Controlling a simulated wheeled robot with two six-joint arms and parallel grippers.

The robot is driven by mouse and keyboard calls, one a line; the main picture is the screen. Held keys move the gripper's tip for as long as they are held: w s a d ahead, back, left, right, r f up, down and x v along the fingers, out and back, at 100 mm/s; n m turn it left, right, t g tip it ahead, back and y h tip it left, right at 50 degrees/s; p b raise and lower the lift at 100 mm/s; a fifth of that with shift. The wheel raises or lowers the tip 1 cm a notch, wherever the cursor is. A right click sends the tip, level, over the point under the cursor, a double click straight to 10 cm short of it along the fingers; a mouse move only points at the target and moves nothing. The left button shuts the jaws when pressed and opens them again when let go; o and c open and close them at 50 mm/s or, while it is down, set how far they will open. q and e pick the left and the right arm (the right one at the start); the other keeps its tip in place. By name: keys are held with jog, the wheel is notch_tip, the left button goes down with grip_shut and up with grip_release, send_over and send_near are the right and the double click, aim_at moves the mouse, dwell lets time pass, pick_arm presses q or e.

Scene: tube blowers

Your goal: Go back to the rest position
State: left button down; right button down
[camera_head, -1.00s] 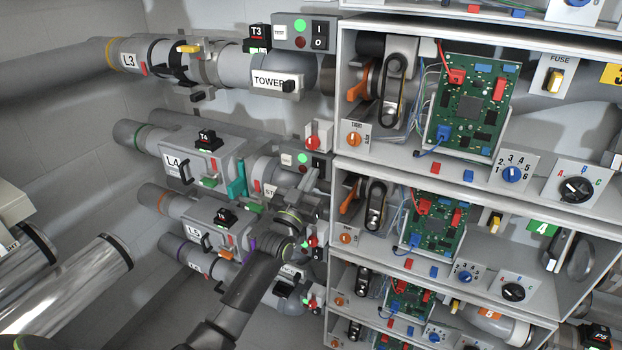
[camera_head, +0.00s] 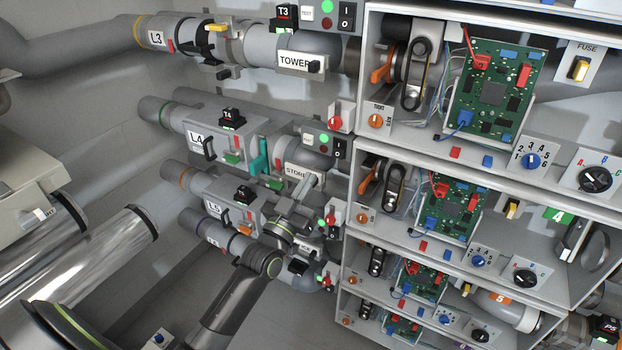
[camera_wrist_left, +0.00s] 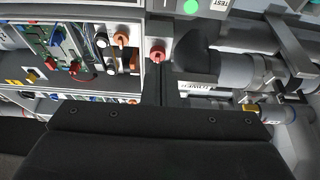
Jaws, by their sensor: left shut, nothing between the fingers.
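My left gripper (camera_head: 312,180) is in front of the STORE unit (camera_head: 300,172), left of the shelf rack. Its arm comes up from the lower part of the picture. The fingers are shut and empty. In the left wrist view the gripper (camera_wrist_left: 160,78) shows as a narrow dark pair of fingers, below a red knob (camera_wrist_left: 157,54). I cannot tell whether the fingertips touch anything. My right gripper is in neither view.
The shelf rack (camera_head: 372,148) with circuit boards, knobs and switches stands close on the right. Pipes with L3 (camera_head: 156,39) and L4 (camera_head: 197,138) boxes run along the wall. A beige box (camera_head: 25,190) is at the left edge.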

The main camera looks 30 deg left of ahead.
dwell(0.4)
pick_arm(q)
jog(key=s+a+f+g+y, duration=0.1)
jog(key=s+f+g, duration=0.15)
jog(key=f, duration=0.95)
jog(key=s+a+f+g, duration=0.15)
jog(key=f+g, duration=0.25)
jog(key=f, duration=0.8)
jog(key=s+a+f+g, duration=0.1)
jog(key=s+f+g, duration=0.1)
jog(key=s+f, duration=0.45)
jog(key=s+f+g, duration=0.3)
jog(key=f, duration=0.7)
jog(key=s+f+g, duration=0.3)
jog(key=s+f, duration=0.3)
jog(key=s, duration=0.6)
jog(key=s+d+f+g, duration=0.1)
jog(key=s+f+g, duration=0.2)
jog(key=s+f, duration=0.4)
jog(key=s+d+f+n+g, duration=0.1)
jog(key=s+f+g, duration=0.3)
jog(key=s, duration=1.4)
notch_tip(320, 180, down, 3)
jog(key=shift+r+y, duration=0.2)
jog(key=shift+y, duration=0.2)
